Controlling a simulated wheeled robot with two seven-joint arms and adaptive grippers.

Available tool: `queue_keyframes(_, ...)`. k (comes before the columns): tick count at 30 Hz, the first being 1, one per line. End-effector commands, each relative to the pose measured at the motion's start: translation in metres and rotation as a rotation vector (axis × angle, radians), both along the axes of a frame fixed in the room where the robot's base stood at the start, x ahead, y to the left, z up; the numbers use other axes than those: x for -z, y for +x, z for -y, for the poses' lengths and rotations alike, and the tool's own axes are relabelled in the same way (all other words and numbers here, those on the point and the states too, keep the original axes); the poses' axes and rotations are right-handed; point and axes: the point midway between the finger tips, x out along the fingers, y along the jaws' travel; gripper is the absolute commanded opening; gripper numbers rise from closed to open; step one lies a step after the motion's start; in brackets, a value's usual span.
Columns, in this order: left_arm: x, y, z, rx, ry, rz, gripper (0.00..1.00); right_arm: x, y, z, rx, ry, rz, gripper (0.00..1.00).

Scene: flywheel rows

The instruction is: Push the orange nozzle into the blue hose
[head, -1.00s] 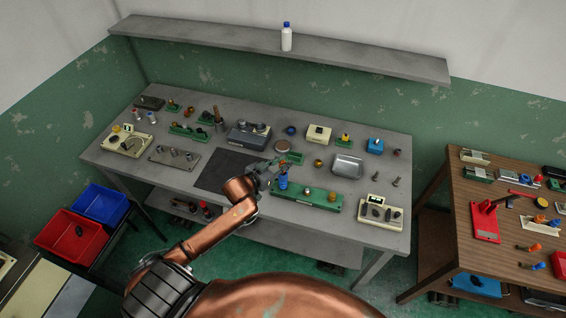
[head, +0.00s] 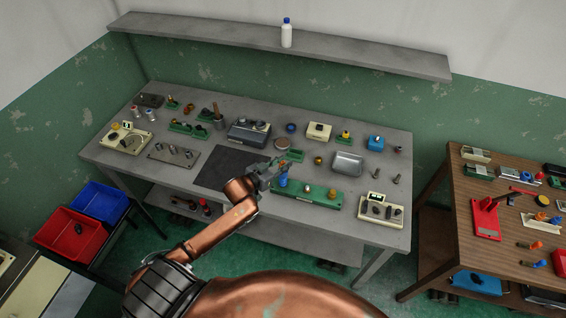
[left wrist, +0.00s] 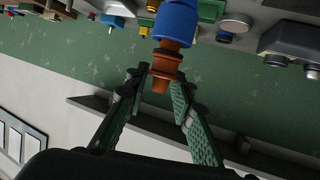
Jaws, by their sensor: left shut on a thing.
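The blue hose (head: 283,181) stands upright at the left end of a long green block near the table's front edge. In the left wrist view the blue hose (left wrist: 177,24) is at the top, with the orange nozzle (left wrist: 161,65) against its end. I cannot tell how deep the nozzle sits. My left gripper (head: 277,168) is at the top of the hose, and the arm partly hides that spot. In the left wrist view my left gripper (left wrist: 161,82) has a finger on each side of the nozzle and is shut on it. My right gripper is not in view.
The long green block (head: 318,191) also carries small knobs. A dark mat (head: 222,170) lies to the left, a cream box (head: 380,210) to the right. A wooden table (head: 465,220) is at the right.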

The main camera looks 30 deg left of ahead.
Motion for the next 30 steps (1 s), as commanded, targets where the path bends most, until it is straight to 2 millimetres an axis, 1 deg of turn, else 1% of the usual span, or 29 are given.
queue_keyframes(18,0.015,0.000,0.000,0.001,0.000,0.000,0.02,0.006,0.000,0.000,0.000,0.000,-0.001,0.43)
queue_keyframes(26,0.016,0.000,0.000,0.000,0.000,-0.001,0.02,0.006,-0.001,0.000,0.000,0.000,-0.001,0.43)
queue_keyframes(27,0.016,0.000,0.000,0.000,0.000,-0.002,0.23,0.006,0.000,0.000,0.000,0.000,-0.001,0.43)
queue_keyframes(30,0.016,0.000,0.000,0.000,0.000,-0.002,0.30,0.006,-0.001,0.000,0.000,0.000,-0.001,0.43)
